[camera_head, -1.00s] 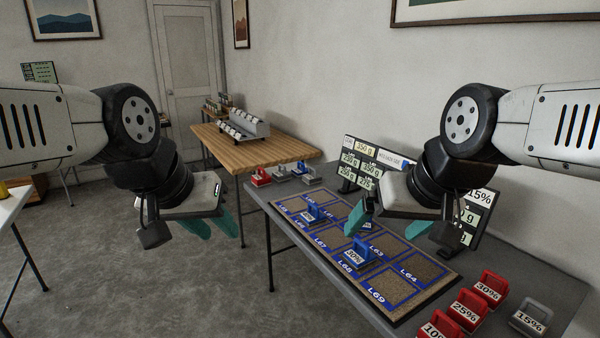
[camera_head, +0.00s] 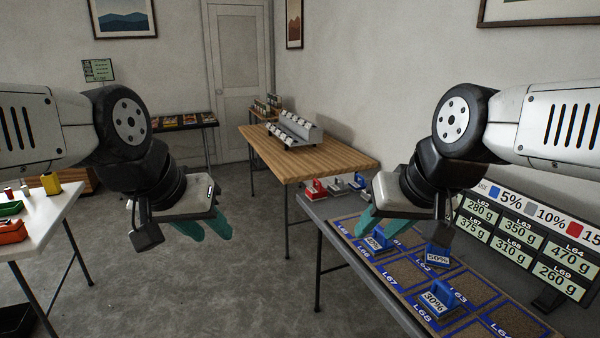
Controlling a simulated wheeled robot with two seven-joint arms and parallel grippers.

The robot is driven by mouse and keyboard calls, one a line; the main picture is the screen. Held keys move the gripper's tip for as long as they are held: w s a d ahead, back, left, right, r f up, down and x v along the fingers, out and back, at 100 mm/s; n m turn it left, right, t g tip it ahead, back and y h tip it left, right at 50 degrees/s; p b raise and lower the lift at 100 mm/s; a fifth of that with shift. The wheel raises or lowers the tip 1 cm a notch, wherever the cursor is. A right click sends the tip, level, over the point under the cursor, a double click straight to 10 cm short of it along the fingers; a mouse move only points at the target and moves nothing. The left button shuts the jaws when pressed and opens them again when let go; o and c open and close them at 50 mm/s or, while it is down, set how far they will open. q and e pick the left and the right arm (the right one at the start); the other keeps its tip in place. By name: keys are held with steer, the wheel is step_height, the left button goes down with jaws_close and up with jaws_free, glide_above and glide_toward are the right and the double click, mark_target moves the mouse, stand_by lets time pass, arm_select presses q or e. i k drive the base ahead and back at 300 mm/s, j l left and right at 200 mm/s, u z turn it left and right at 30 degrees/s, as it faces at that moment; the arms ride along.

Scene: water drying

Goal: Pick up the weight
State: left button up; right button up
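Several small weights with handles stand on the grey table at the right. Blue ones marked 40% (camera_head: 377,242), 50% (camera_head: 437,256) and 30% (camera_head: 437,299) sit on the brown board with blue-framed labelled cells (camera_head: 400,273). A red weight (camera_head: 315,190) and grey ones (camera_head: 337,187) stand at the table's far end. My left gripper (camera_head: 213,238) hangs over the floor, its teal fingers apart and empty. My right gripper (camera_head: 382,236) is in front of the board's far end in the picture, fingers apart, nothing seen between them. It hides part of the board.
A sign with gram values (camera_head: 520,243) stands along the right table's wall side. A wooden table (camera_head: 310,160) with a grey stepped rack (camera_head: 297,127) is behind. A white table (camera_head: 45,215) with coloured items is at the left. The floor (camera_head: 200,285) between is clear.

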mark_target(358, 186)
steer(key=i+j+u, duration=0.25)
steer(key=i, duration=0.35)
steer(key=i+j+u, duration=0.2)
steer(key=i, duration=0.4)
steer(key=i+u, duration=0.25)
steer(key=i, duration=0.35)
steer(key=i+z, duration=0.25)
steer(key=i, duration=0.2)
steer(key=i+j+z, duration=0.25)
steer(key=i, duration=0.15)
steer(key=i+z, duration=0.15)
steer(key=z, duration=0.25)
steer(key=i+z, duration=0.2)
steer(key=z, duration=0.2)
steer(key=i+z, duration=0.2)
steer(key=z, duration=0.2)
steer(key=i+j+z, duration=0.1)
steer(key=z, duration=0.35)
steer(key=i+j+z, duration=0.1)
steer(key=i+z, duration=0.15)
steer(key=z, duration=0.15)
steer(key=i+j+z, duration=0.2)
steer(key=z, duration=0.25)
steer(key=i, duration=0.05)
